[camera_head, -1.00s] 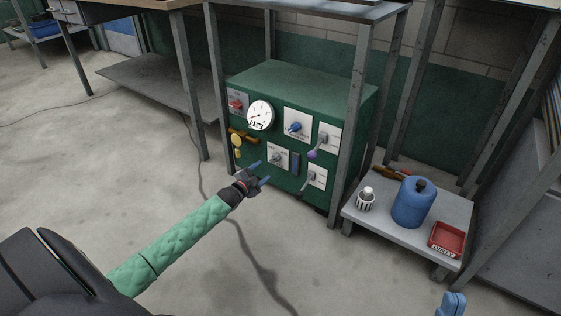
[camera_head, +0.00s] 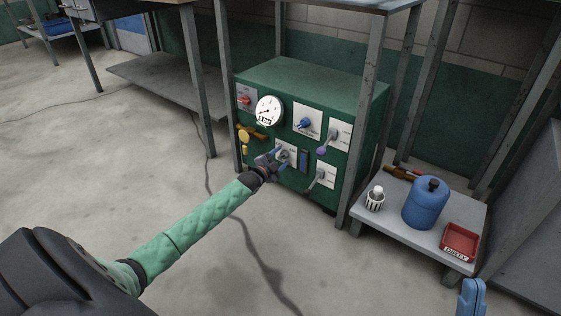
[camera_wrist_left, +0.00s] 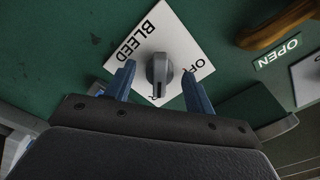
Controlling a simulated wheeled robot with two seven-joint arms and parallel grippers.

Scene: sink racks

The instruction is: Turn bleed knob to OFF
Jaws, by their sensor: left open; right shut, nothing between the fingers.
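The bleed knob (camera_wrist_left: 159,75) is a grey knob on a white plate marked BLEED (camera_wrist_left: 138,40). In the wrist view its ridge runs roughly up and down. Part of the word OFF shows at the plate's right side, and other lettering at the bottom is mostly hidden. My left gripper (camera_wrist_left: 158,70) is open, with one blue finger on each side of the knob and visible gaps between. In the head view my left gripper (camera_head: 277,161) is at the lower middle of the green panel, partly covering the plate. My right gripper (camera_head: 472,296) is shut and empty at the lower right.
The green cabinet (camera_head: 310,85) carries a white gauge (camera_head: 268,111), a blue knob (camera_head: 305,124), a red knob (camera_head: 245,100), yellow handles (camera_head: 244,138) and grey levers. A low shelf at right holds a blue jug (camera_head: 425,205) and a red tray (camera_head: 460,242). Steel posts flank the cabinet.

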